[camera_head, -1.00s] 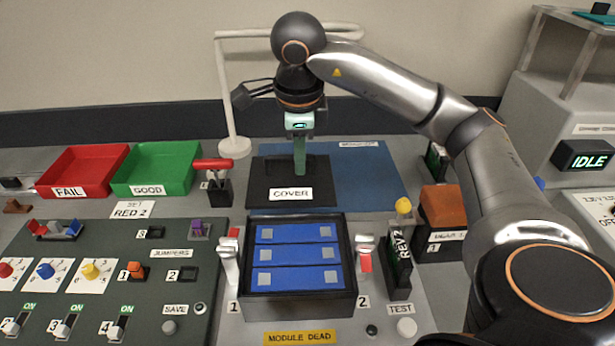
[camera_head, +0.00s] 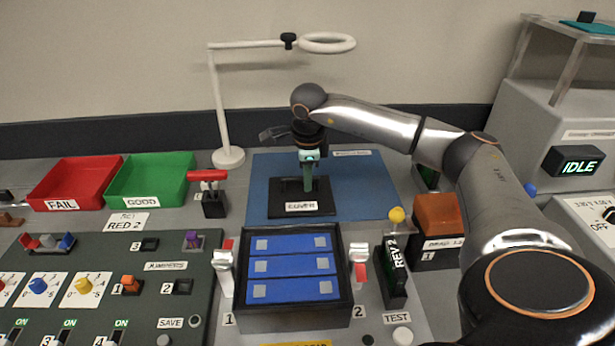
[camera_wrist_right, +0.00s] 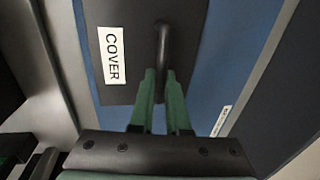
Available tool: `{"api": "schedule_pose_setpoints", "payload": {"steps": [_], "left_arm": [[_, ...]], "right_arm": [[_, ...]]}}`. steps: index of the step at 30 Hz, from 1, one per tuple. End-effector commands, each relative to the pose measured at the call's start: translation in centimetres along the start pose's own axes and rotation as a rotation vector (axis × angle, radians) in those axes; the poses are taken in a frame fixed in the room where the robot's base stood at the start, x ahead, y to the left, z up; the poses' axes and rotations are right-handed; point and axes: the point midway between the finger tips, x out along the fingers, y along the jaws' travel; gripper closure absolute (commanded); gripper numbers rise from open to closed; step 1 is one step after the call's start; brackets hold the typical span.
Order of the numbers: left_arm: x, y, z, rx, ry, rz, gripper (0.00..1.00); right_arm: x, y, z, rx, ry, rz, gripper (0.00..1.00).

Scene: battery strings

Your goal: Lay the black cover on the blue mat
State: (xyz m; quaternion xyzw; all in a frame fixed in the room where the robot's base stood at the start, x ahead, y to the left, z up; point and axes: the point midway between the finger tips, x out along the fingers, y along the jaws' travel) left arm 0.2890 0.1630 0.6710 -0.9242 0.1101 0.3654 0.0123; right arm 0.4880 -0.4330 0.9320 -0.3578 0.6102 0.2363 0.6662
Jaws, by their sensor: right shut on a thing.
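The black cover (camera_head: 283,206) is a flat plate with a bar handle and a white COVER label. It is over the left part of the blue mat (camera_head: 365,190), and blue shows on both sides of it. Whether it touches the mat or hangs just above it I cannot tell. My right gripper (camera_head: 308,188) points down and is shut on the cover's handle. In the right wrist view the green fingers (camera_wrist_right: 161,75) close on the black handle (camera_wrist_right: 163,42), and the cover (camera_wrist_right: 130,85) looks level with the mat (camera_wrist_right: 222,65). My left gripper is not in view.
An open module box (camera_head: 340,300) with blue cells stands in front of the mat. A red-handled switch (camera_head: 212,195) is to the left, and a lamp stand (camera_head: 222,110) is behind it. The mat's right part is clear, with an orange-topped block (camera_head: 438,210) beyond.

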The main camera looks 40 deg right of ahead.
Motion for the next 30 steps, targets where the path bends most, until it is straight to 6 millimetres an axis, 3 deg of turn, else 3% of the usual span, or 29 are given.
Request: {"api": "schedule_pose_setpoints", "payload": {"steps": [11,12,19,30], "left_arm": [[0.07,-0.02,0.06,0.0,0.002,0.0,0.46],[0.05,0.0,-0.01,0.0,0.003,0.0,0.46],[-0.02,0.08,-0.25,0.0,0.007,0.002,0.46],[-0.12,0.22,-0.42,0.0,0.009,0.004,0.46]], "right_arm": [[0.49,0.07,-0.01,0.002,-0.001,-0.001,1.0],[0.53,0.1,-0.03,0.001,0.0,-0.001,0.84],[0.47,0.1,-0.01,0.001,0.0,0.0,0.58],[-0.28,0.01,0.04,0.001,-0.002,-0.002,0.56]]}}
